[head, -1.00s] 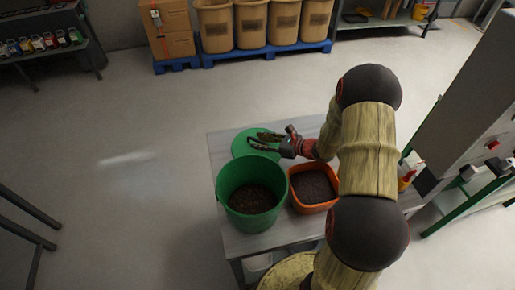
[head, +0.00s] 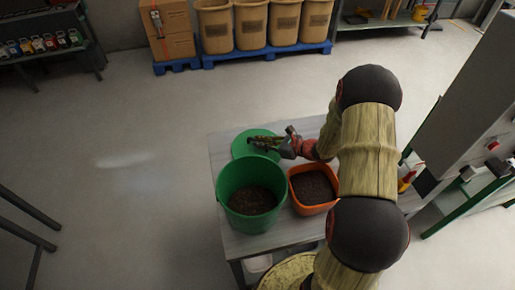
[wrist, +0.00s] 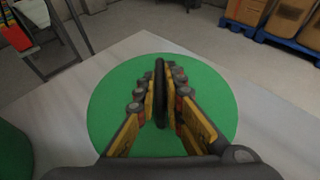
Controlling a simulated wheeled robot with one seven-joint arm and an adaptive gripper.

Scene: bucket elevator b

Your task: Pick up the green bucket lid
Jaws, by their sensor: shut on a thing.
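The green lid (head: 242,148) is a flat disc at the back left of the small grey table, behind the green bucket (head: 250,200). It also shows in the wrist view (wrist: 110,105), with a dark upright handle (wrist: 160,80) at its middle. My gripper (head: 256,140) reaches in from the right over the lid. In the wrist view my gripper's fingers (wrist: 161,85) are closed around the dark handle from both sides. The lid appears to lie flat; whether it touches the table I cannot tell. The bucket is uncovered and holds dark soil.
An orange square container (head: 312,188) of dark soil stands right of the bucket, under my arm. A grey machine (head: 470,90) stands at right.

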